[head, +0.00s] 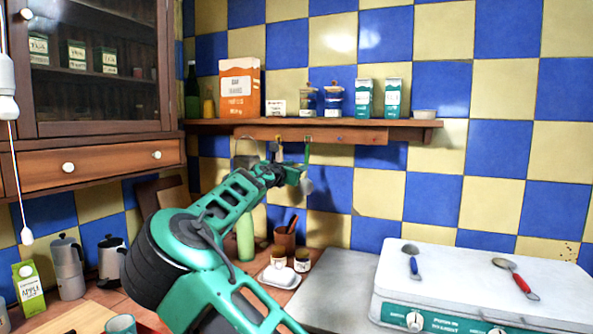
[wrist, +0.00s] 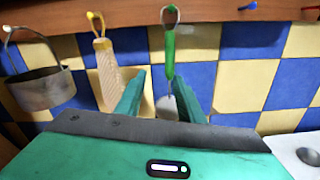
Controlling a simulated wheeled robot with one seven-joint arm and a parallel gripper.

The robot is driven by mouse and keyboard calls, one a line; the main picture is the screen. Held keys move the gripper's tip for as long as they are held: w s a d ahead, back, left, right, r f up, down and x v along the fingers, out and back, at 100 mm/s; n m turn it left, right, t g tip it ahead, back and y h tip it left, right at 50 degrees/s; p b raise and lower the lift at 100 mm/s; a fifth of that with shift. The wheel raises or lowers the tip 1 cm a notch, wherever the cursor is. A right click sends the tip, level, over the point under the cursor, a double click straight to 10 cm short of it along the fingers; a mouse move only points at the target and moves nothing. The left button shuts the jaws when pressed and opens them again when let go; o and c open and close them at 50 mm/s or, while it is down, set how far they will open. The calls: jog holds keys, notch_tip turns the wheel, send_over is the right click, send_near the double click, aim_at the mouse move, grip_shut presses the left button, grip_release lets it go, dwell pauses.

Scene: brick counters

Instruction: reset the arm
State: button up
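My green arm reaches up from the bottom of the head view toward the wall rack. My gripper (head: 298,174) is just below the rack; in the wrist view its two green fingers (wrist: 160,97) stand apart with nothing clamped between them. A green-handled utensil (wrist: 169,60) hangs from a hook on the rack, seen in the gap between the fingers and apparently beyond them. Its lower end is partly hidden by my gripper.
The shelf (head: 410,129) above carries boxes and jars. A cabinet (head: 95,80) stands left.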

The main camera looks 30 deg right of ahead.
jog(key=v, duration=0.6)
jog(key=shift+s+a, duration=0.2)
jog(key=shift+a, duration=0.05)
